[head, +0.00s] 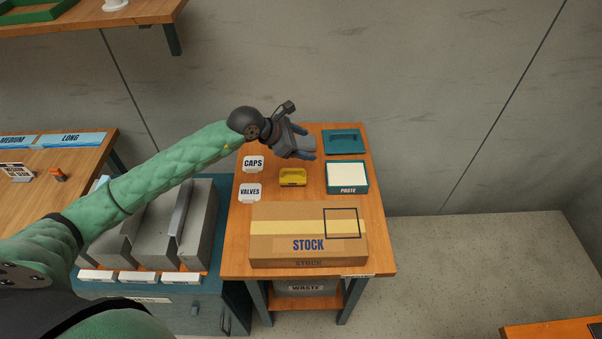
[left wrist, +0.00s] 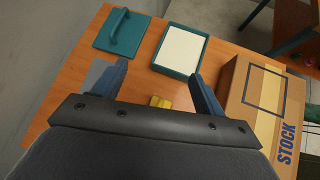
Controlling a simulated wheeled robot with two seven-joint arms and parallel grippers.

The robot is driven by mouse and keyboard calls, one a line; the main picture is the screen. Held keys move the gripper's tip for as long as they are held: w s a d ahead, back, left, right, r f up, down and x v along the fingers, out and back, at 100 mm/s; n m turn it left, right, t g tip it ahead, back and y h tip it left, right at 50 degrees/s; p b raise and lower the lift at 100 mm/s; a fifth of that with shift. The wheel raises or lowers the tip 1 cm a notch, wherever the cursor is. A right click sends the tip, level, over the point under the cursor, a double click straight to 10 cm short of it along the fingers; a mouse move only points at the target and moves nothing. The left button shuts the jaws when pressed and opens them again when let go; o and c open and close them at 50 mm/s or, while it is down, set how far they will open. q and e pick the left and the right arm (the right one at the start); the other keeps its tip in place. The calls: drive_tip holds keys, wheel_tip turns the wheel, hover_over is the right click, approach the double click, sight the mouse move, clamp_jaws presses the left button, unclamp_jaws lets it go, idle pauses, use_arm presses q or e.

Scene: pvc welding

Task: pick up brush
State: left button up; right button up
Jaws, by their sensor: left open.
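A small yellow item (head: 292,177) sits on the wooden table between the labels and the paste box. It is the likeliest brush, but I cannot make out bristles. In the left wrist view its yellow top (left wrist: 160,102) shows between the fingers, partly hidden by the gripper body. My left gripper (head: 306,143) is open and empty, above the back of the table and behind the yellow item in the head view. Its two blue fingers (left wrist: 160,72) are spread apart. My right gripper is not in view.
A teal box marked PASTE (head: 347,176) and a teal handled plate (head: 344,141) stand at the right. A STOCK carton (head: 275,238) fills the table front. CAPS (head: 253,164) and VALVES (head: 250,192) containers stand at the left. Grey holders (head: 200,225) stand farther left.

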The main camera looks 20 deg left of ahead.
sight(294, 176)
use_arm(q)
drive_tip(key=s+a+f+g+y, duration=0.1)
drive_tip(key=a, duration=0.1)
drive_tip(key=s+a+f+m+g+y, duration=0.1)
drive_tip(key=a+f+y, duration=0.1)
drive_tip(key=s+a+f+y, duration=0.1)
drive_tip(key=a+f, duration=0.1)
drive_tip(key=shift+s+f+m+g+y, duration=0.2)
drive_tip(key=shift+m+g+y, duration=0.1)
drive_tip(key=shift+m+g, duration=0.1)
drive_tip(key=shift+p+x, duration=0.7)
drive_tip(key=shift+x, duration=0.65)
drive_tip(key=p+x, duration=0.2)
drive_tip(key=x, duration=0.1)
drive_tip(key=p+x, duration=0.1)
drive_tip(key=shift+s+d+f, duration=0.25)
drive_tip(key=shift+s, duration=0.05)
drive_tip(key=shift+f, duration=0.4)
drive_tip(key=shift+w, duration=0.1)
drive_tip(key=c, duration=1.3)
drive_tip(key=shift+o, duration=0.2)
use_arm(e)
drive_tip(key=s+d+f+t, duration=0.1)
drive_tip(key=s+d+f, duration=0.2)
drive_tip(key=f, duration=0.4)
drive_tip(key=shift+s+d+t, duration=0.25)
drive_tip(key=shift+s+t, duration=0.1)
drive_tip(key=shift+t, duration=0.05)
use_arm(q)
drive_tip(key=shift+r, duration=0.15)
